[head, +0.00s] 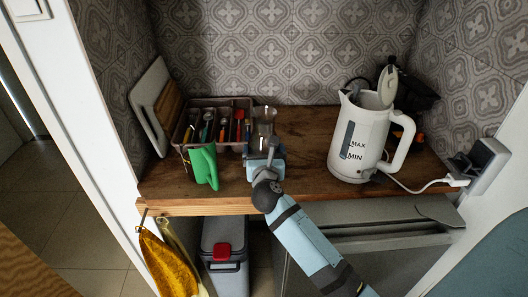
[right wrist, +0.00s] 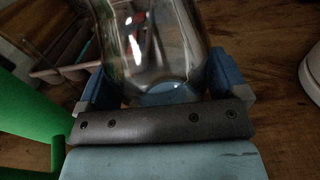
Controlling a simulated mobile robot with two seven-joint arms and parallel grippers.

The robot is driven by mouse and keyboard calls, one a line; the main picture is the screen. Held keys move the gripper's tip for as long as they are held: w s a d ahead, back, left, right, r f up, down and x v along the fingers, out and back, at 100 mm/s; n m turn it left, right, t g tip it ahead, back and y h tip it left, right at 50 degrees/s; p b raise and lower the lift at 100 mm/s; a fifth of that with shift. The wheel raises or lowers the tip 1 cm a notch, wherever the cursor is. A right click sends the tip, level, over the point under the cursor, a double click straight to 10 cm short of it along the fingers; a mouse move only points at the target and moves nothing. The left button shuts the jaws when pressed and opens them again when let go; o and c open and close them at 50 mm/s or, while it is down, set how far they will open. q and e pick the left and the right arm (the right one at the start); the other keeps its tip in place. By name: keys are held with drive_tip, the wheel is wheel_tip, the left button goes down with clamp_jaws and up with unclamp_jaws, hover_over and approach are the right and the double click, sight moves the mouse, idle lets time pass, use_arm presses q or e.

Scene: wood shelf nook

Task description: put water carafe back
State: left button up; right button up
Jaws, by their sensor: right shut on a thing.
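The glass water carafe (head: 264,121) stands upright at the middle of the wooden shelf, on or just above the wood; I cannot tell which. My right gripper (head: 265,160) is shut on it from the front, low on its body. In the right wrist view the clear carafe (right wrist: 150,45) sits between the two blue fingers (right wrist: 165,90). The gripper and arm hide part of the carafe's base in the head view. My left gripper is not in view.
Cutting boards (head: 150,105) lean on the left wall. A white kettle (head: 360,135) stands right, its cord running to a socket. Bare wood (head: 305,150) lies between carafe and kettle.

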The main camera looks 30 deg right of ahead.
drive_tip(key=shift+f, duration=0.15)
drive_tip(key=o, duration=1)
drive_tip(key=v, duration=1.2)
drive_tip(key=s+a+f+n+t+y, duration=0.25)
drive_tip(key=a+n+y, duration=0.3)
drive_tip(key=n, duration=0.85)
drive_tip(key=s+a+f+n+t+y, duration=0.25)
drive_tip(key=a+n+y, duration=0.3)
drive_tip(key=n, duration=0.75)
drive_tip(key=s+f+n+g, duration=0.5)
drive_tip(key=f+n, duration=0.3)
drive_tip(key=s+f+n+g+y, duration=0.1)
drive_tip(key=s+f+n+g, duration=0.4)
drive_tip(key=f+n, duration=0.4)
drive_tip(key=shift+s+a+f+n+y+b, duration=0.25)
drive_tip(key=shift+s+f+n+y+b, duration=0.05)
drive_tip(key=shift+s, duration=0.2)
